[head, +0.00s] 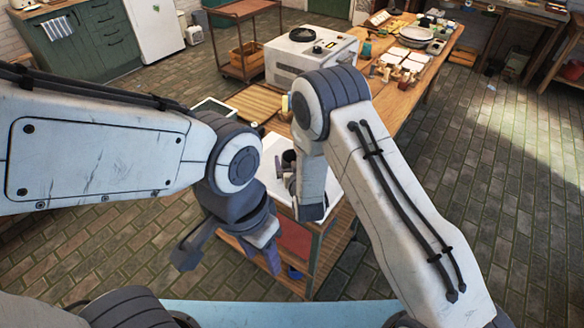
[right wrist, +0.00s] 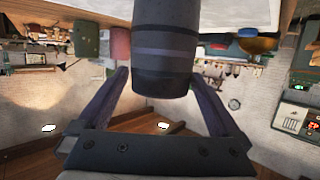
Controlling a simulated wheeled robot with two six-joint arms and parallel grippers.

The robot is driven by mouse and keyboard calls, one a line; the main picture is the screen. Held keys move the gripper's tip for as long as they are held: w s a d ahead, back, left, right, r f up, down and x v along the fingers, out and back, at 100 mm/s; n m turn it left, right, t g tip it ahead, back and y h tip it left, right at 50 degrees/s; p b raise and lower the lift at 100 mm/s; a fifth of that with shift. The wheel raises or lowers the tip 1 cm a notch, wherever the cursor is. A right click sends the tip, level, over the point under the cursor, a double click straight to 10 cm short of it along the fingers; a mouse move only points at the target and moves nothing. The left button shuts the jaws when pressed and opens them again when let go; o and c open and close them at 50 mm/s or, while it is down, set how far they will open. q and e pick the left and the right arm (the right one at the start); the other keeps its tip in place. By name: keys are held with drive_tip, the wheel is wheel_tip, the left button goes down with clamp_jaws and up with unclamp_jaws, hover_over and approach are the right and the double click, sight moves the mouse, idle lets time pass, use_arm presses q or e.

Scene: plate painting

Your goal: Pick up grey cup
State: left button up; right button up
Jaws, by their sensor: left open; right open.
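In the right wrist view the grey cup (right wrist: 166,42), a dark grey cylinder with paler bands, fills the upper middle. My right gripper (right wrist: 160,77) is open, with one finger on each side of the cup's near end. I cannot tell whether either finger touches it. In the head view my right forearm hides most of that gripper. A small dark shape beside it, over the white top, may be the cup or a finger. My left gripper (head: 228,260) is open and empty, lower in the head view, in front of the wooden cabinet.
The white top (head: 268,158) lies on a wooden cabinet (head: 338,238). A long wooden table (head: 410,82) with plates and small jars runs behind, next to a white oven-like box (head: 290,62). A wooden trolley (head: 232,42) stands farther back. Brick floor is clear at right.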

sight(291, 154)
drive_tip(key=shift+p+x, duration=0.5)
drive_tip(key=shift+x, duration=1.5)
drive_tip(key=shift+f, duration=0.1)
drive_tip(key=shift+c, duration=0.3)
drive_tip(key=c, duration=1.5)
clamp_jaws()
